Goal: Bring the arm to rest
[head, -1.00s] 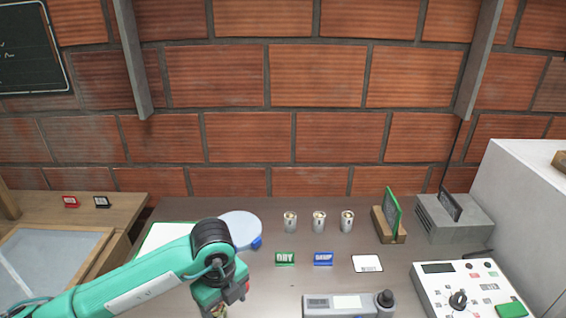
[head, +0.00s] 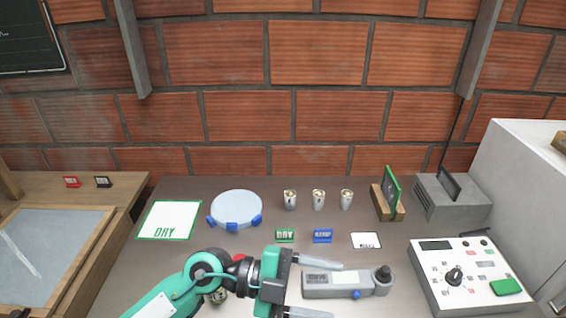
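My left arm comes in from the lower left, and its gripper (head: 318,288) points right over the front of the table. A small metal can-like thing (head: 217,296) shows partly hidden beneath my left arm. My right gripper is not in view.
Behind the arm are a round dish on blue feet (head: 237,206), a DRY mat (head: 168,220), several small signs and three metal cups (head: 318,199). A control box (head: 470,275) stands at right.

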